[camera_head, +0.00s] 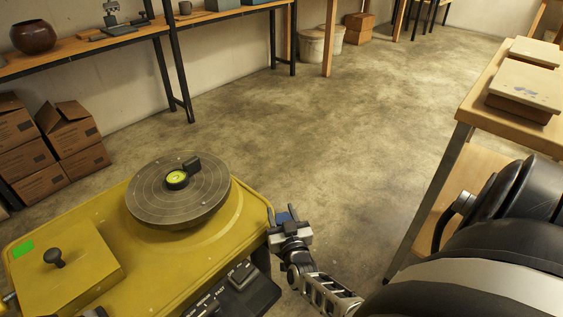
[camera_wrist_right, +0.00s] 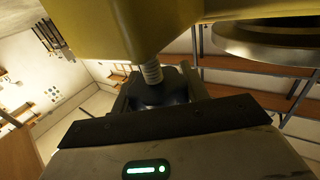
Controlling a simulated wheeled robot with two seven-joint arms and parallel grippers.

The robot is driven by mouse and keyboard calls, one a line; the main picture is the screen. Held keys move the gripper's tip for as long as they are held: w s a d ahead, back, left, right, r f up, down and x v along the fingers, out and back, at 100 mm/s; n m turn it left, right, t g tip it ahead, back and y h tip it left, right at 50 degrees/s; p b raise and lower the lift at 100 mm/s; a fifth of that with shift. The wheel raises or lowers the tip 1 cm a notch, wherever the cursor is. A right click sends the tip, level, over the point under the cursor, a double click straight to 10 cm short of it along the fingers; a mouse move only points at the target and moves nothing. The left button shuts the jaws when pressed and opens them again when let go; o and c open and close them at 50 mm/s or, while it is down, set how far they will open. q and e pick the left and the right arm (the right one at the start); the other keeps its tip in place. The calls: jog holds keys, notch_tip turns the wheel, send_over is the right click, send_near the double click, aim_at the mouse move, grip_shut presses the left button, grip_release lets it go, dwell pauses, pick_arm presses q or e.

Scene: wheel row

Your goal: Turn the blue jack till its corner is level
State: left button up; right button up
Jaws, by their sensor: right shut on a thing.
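The blue jack (camera_head: 283,217) sits at the near right corner of the yellow potter's wheel (camera_head: 160,262), mostly hidden by my right gripper (camera_head: 285,215). In the wrist view the jack (camera_wrist_right: 160,88) is a dark blue knob under a threaded screw, which goes up into the yellow corner. My right gripper (camera_wrist_right: 158,92) is shut on the knob, one finger on either side. A round level with a yellow-green dial (camera_head: 177,178) rests on the grey wheel head (camera_head: 150,205); its bubble is too small to read. My left gripper is out of view.
A black control panel (camera_head: 236,290) is on the wheel's near side. A wooden shelf unit (camera_head: 490,85) with boards stands at right. Cardboard boxes (camera_head: 75,140) and a long bench (camera_head: 130,38) line the wall. The floor (camera_head: 340,150) between is clear.

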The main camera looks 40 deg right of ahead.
jog(key=shift+s+f, duration=0.1)
jog(key=shift+f, duration=0.05)
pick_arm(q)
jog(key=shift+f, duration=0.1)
pick_arm(e)
jog(key=o, duration=1)
jog(key=shift+s+a, duration=0.15)
pick_arm(q)
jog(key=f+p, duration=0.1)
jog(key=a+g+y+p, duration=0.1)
jog(key=p, duration=0.1)
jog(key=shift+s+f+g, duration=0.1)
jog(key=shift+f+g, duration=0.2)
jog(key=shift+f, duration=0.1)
pick_arm(e)
jog(key=v, duration=0.7)
